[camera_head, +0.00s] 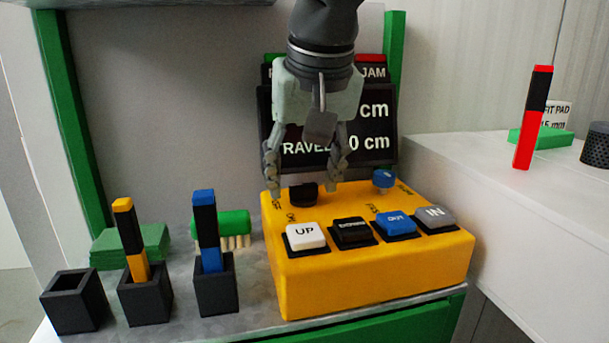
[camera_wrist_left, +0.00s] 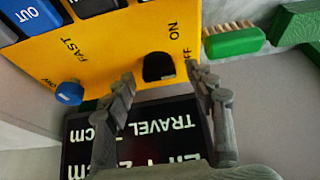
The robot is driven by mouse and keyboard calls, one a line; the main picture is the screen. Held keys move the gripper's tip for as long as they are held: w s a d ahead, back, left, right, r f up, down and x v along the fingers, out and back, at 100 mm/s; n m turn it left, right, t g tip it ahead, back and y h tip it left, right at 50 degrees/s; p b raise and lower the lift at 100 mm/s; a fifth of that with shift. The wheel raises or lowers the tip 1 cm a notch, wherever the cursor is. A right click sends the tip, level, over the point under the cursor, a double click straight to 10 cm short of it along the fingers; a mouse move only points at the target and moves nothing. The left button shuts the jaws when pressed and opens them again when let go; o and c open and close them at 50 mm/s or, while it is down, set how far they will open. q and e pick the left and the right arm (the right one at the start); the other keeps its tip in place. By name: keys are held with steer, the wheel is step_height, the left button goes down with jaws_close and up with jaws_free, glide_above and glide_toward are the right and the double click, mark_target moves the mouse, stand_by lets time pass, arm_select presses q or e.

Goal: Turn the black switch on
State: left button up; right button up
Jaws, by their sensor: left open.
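The black switch (camera_head: 303,196) is a small round knob at the back left of the yellow control box (camera_head: 370,285), near the OFF and ON labels. It also shows in the left wrist view (camera_wrist_left: 158,67), with ON and OFF printed beside it. My left gripper (camera_head: 305,187) points down over the box's back edge, open, with one finger on each side of the switch. In the left wrist view the fingertips (camera_wrist_left: 160,73) flank the knob with gaps visible; I cannot tell whether either touches it. My right gripper is not in view.
The box also carries a blue knob (camera_head: 383,178) and UP, black, OUT and IN buttons. A dark display (camera_head: 375,135) stands behind the gripper. Left are black holders with yellow (camera_head: 130,240) and blue sticks (camera_head: 206,230), and a green brush (camera_head: 236,224). A red-black stick (camera_head: 532,120) stands right.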

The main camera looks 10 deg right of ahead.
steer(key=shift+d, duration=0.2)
arm_select(q)
steer(key=c, duration=1.2)
steer(key=shift+o, duration=0.2)
steer(key=shift+d+n, duration=0.15)
steer(key=shift+n, duration=0.35)
steer(key=shift+n+y+p, duration=0.3)
steer(key=shift+n+p, duration=0.1)
steer(key=shift+n+y, duration=0.3)
steer(key=shift+n, duration=0.3)
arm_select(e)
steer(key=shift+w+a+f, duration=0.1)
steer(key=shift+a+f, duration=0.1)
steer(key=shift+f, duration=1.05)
arm_select(q)
steer(key=o, duration=1.2)
steer(key=shift+c, duration=0.2)
